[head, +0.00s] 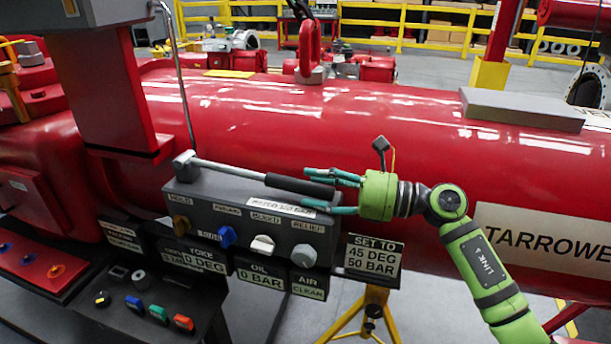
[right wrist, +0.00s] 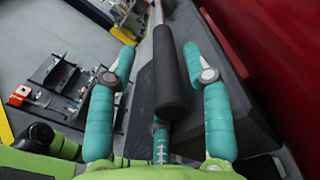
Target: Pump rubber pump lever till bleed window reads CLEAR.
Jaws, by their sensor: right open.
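The pump lever is a pale metal rod with a black rubber grip (head: 300,184), lying nearly level above a dark grey control box (head: 185,200). In the right wrist view, the black grip (right wrist: 169,75) lies between the teal fingers. My right gripper (head: 307,188) is open around the grip's end, with a visible gap on both sides. In the right wrist view, my gripper's fingertips (right wrist: 158,56) stand well apart. An AIR window (head: 308,285) hangs below the box, its small lower word like CLEAR or CLEAN. My left gripper is out of view.
Signs read YOKE 0 DEG, OIL 0 BAR (head: 261,276) and SET TO 45 DEG 50 BAR (head: 372,256). A large red cylinder (head: 400,125) runs behind. A button panel (head: 140,305) sits lower left.

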